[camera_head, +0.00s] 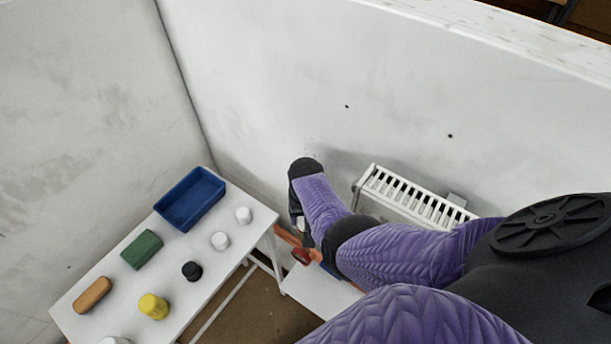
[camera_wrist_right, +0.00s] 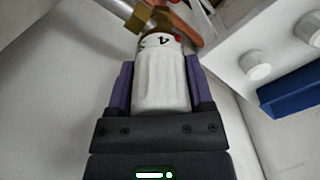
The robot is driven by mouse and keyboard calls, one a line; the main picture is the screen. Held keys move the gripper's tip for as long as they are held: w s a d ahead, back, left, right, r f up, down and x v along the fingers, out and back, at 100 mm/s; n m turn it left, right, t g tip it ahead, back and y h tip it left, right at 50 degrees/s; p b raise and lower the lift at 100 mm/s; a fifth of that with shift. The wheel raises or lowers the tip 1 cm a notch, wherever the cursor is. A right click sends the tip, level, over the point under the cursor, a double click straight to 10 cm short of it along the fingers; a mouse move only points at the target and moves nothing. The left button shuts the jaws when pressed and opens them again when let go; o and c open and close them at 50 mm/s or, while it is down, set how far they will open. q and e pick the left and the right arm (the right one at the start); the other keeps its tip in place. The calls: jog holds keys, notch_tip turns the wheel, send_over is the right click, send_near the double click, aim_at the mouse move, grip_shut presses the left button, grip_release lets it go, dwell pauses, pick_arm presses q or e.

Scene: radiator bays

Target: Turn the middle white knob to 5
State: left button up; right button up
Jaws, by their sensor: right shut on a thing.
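A ribbed white knob (camera_wrist_right: 160,88) fills the middle of the right wrist view. My right gripper (camera_wrist_right: 159,72) is shut on it, with a finger on each side. A dark 4 shows on the knob's collar, with a small red mark to its right; a partial mark shows left of the 4. The knob sits at a brass fitting (camera_wrist_right: 163,17). In the head view my right gripper (camera_head: 298,222) is beside the left end of a white radiator (camera_head: 420,200), and the knob is mostly hidden by it. My left gripper is not in view.
A white table (camera_head: 218,268) stands left of the gripper with a blue tray (camera_head: 190,200), a green block (camera_head: 141,250), an orange block (camera_head: 92,295), and white, black and yellow round pieces. Orange-red parts (camera_head: 300,255) lie below the gripper. The wall is close behind.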

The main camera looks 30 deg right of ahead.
jog(key=shift+n+p, duration=0.35)
jog(key=shift+n, duration=1.35)
jog(key=o, duration=1.3)
jog(key=shift+c, duration=0.2)
notch_tip(320, 180, up, 10)
jog(key=p, duration=0.7)
jog(key=shift+f, duration=0.1)
